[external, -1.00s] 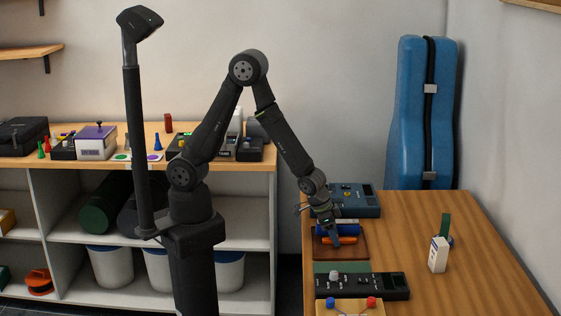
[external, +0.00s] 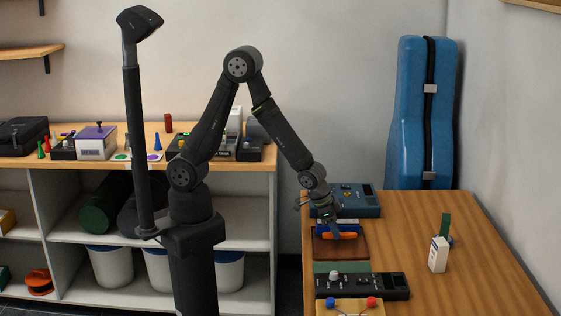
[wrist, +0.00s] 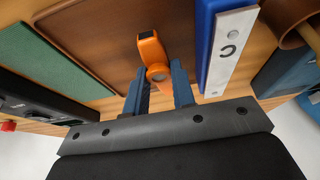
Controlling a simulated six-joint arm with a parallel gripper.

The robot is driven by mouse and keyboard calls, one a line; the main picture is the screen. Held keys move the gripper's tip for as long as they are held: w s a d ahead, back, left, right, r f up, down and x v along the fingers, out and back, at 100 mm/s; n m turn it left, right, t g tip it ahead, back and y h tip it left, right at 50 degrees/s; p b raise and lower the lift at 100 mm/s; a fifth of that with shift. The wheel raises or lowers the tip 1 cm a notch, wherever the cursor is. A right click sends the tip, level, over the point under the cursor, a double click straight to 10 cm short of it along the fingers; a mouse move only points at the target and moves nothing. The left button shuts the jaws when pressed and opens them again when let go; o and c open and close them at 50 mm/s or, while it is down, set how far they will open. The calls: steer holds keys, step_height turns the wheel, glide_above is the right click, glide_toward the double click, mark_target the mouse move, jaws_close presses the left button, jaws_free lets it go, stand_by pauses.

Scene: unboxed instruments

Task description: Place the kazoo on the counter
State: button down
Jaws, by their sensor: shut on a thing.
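The orange kazoo (wrist: 152,52) is between the fingers of my gripper (wrist: 160,88) in the wrist view, with its round part close to the fingertips. My gripper (external: 335,231) is shut on it. In the external view the kazoo (external: 325,236) shows partly behind the fingers, over the back part of a brown tray (external: 350,250). I cannot tell how far it is above the tray. The wooden counter (external: 410,235) has bare room to the right of the tray.
A blue block with a white end face (wrist: 230,52) is close beside the kazoo. A green mat (external: 340,267) and a black device (external: 385,286) lie in front of the tray. A dark blue device (external: 362,208) is behind. A white carton (external: 438,255) stands at right.

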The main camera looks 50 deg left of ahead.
steer(key=r, duration=0.1)
steer(key=s+r, duration=0.1)
steer(key=r, duration=0.1)
steer(key=shift+s+d, duration=0.1)
steer(key=s+r, duration=0.6)
steer(key=s, duration=0.4)
steer(key=shift+s+d, duration=0.25)
steer(key=shift+d, duration=0.05)
steer(key=shift+w, duration=0.15)
steer(key=w+a+r+n+t+y, duration=0.15)
steer(key=w+a+n, duration=0.45)
steer(key=w+a, duration=1.65)
steer(key=shift+n+y, duration=0.65)
steer(key=shift+n, duration=0.25)
steer(key=w+a+f, duration=0.1)
steer(key=w+a, duration=0.2)
steer(key=w+a+f, duration=0.2)
steer(key=w+a, duration=0.1)
steer(key=w, duration=0.1)
steer(key=w+a+f, duration=0.2)
steer(key=w+a, duration=0.2)
steer(key=w+a+f, duration=0.2)
steer(key=a, duration=0.3)
steer(key=w+a+f+n, duration=0.1)
steer(key=w+a+f, duration=0.1)
steer(key=a, duration=0.3)
steer(key=shift+w+a+f, duration=0.2)
steer(key=shift+f, duration=0.2)
